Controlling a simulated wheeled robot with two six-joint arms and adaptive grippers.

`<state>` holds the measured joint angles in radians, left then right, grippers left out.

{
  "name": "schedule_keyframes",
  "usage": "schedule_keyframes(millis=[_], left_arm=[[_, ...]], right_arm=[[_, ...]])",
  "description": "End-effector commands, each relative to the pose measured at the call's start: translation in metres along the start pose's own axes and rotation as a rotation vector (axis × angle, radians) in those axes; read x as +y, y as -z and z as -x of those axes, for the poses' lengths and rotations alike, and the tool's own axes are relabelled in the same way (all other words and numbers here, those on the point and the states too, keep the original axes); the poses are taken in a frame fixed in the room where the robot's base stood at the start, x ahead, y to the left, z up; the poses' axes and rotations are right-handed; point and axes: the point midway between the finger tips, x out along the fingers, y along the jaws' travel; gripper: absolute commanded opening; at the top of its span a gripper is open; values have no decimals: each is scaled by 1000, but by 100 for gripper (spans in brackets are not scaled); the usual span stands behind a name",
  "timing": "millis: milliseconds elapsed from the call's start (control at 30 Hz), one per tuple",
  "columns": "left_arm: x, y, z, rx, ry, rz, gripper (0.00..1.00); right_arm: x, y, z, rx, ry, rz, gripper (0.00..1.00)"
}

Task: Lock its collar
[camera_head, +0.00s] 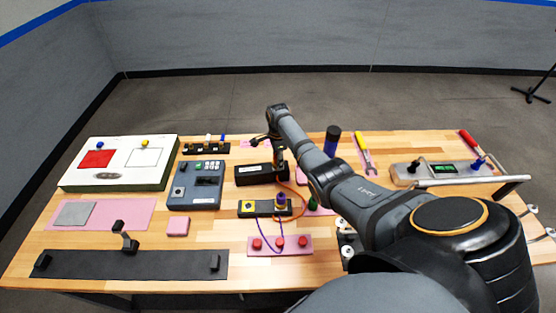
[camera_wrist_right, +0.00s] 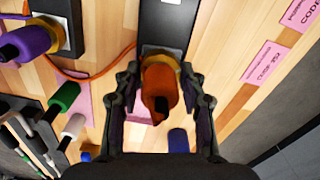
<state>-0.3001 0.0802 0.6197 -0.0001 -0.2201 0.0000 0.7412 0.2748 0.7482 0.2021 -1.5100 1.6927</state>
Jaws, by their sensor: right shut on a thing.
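An orange connector (camera_wrist_right: 160,92) with a brass-coloured collar (camera_wrist_right: 158,62) stands at the end of a black box (camera_wrist_right: 165,25) in the right wrist view. My right gripper (camera_wrist_right: 160,78) has its two fingers on either side of the orange connector and is shut on it. In the head view, my right gripper (camera_head: 275,150) is above the right end of the black box (camera_head: 255,175), and the arm hides part of the connector. Whether the collar is locked cannot be told. My left gripper is not in view.
An orange cable (camera_wrist_right: 75,73) loops beside the black box. A grey keypad device (camera_head: 195,190) is left.

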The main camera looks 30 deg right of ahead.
Motion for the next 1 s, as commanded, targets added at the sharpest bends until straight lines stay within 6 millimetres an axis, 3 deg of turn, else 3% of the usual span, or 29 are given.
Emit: schedule_keyframes(millis=[433,467,633,1000], left_arm=[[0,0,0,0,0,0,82],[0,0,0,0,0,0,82],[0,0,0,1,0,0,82],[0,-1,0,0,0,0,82]], right_arm=[[-1,0,1,0,2,-10,10],[-1,0,1,0,2,-10,42],[-1,0,1,0,2,-10,65],[-1,0,7,0,3,-9,65]])
